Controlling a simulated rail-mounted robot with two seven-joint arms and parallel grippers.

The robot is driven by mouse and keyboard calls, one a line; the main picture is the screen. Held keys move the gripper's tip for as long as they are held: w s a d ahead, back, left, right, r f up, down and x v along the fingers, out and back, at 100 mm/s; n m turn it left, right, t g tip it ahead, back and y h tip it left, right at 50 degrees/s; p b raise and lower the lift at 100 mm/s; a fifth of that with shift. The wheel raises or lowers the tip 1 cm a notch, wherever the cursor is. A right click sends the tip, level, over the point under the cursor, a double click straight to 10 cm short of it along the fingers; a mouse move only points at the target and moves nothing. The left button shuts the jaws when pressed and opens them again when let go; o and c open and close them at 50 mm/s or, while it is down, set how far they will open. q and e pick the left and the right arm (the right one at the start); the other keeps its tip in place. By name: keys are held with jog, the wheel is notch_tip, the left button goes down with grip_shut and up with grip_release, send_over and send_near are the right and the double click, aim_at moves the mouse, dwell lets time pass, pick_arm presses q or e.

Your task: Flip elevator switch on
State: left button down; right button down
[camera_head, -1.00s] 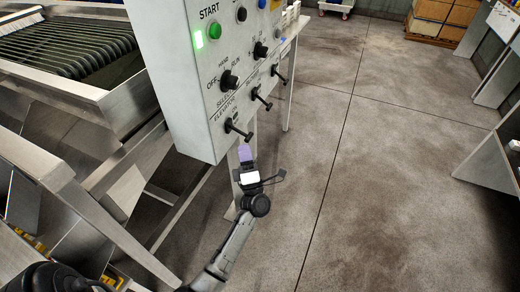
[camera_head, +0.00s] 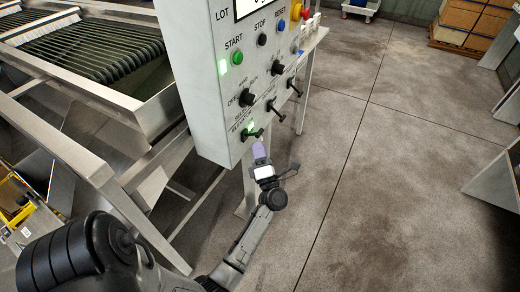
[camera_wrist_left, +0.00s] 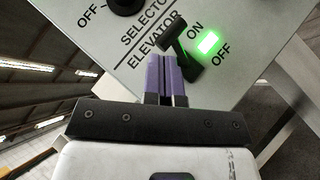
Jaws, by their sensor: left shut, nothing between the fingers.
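The elevator switch (camera_head: 252,134) is a black lever at the lower edge of the grey control panel (camera_head: 214,142). In the left wrist view the elevator switch (camera_wrist_left: 181,52) leans up toward the ON side, away from the OFF label. A green light (camera_wrist_left: 208,42) glows beside it, and this light (camera_head: 249,126) also shows in the head view. My left gripper (camera_head: 259,151) is shut and empty just below the switch. Its purple fingertips (camera_wrist_left: 167,72) are close to the lever; whether they touch it I cannot tell. My right gripper is not in view.
Above are two selector knobs (camera_head: 247,98), further black levers (camera_head: 271,105), a lit green light by START (camera_head: 222,67) and other buttons. A metal roller machine (camera_head: 95,55) stands at the left. Open concrete floor (camera_head: 375,170) lies to the right.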

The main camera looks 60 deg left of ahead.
pick_arm(q)
jog(key=v, duration=0.7)
jog(key=shift+d, duration=0.2)
jog(key=shift+f, duration=0.1)
dwell(0.5)
